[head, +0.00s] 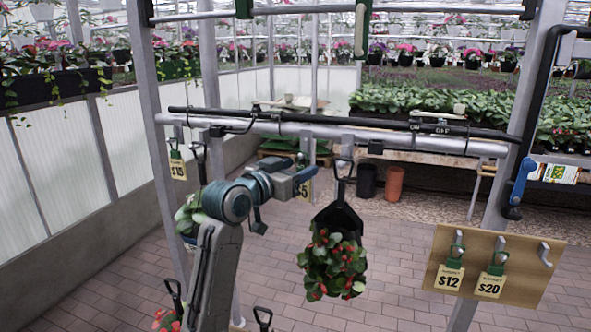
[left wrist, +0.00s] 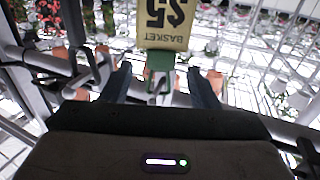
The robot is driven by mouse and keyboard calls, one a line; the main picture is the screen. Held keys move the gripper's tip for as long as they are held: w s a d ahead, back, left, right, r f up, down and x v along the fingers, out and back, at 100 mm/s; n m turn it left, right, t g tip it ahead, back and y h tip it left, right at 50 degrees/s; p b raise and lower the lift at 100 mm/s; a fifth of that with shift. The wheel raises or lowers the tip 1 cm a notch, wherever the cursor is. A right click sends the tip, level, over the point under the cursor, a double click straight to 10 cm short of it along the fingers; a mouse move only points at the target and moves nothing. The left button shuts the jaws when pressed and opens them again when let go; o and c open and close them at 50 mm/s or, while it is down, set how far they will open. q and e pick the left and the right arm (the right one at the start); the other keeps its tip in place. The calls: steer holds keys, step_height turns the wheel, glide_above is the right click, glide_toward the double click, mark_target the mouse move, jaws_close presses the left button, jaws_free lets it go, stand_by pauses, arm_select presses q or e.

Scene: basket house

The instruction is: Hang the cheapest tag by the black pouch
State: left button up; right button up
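The $5 tag (head: 303,191) shows partly behind my left gripper (head: 303,181), below the metal bar. In the left wrist view the $5 tag (left wrist: 165,22) is upside down, and its green clip (left wrist: 160,62) lies between my two fingers (left wrist: 160,88), with gaps on both sides; the gripper looks open. The black pouch (head: 338,218) hangs from the bar by a hook and holds a red-flowered plant. A $15 tag (head: 178,167) hangs at the bar's left. A $12 tag (head: 449,277) and a $20 tag (head: 490,285) hang on a wooden board. My right gripper is not seen.
More plants hang low at left. Brick floor lies below.

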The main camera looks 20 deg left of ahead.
arm_select(q)
steer(key=shift+s, duration=0.15)
steer(key=b+v, duration=0.3)
steer(key=v, duration=0.7)
steer(key=shift+s, duration=0.25)
steer(key=shift+a+f, duration=0.1)
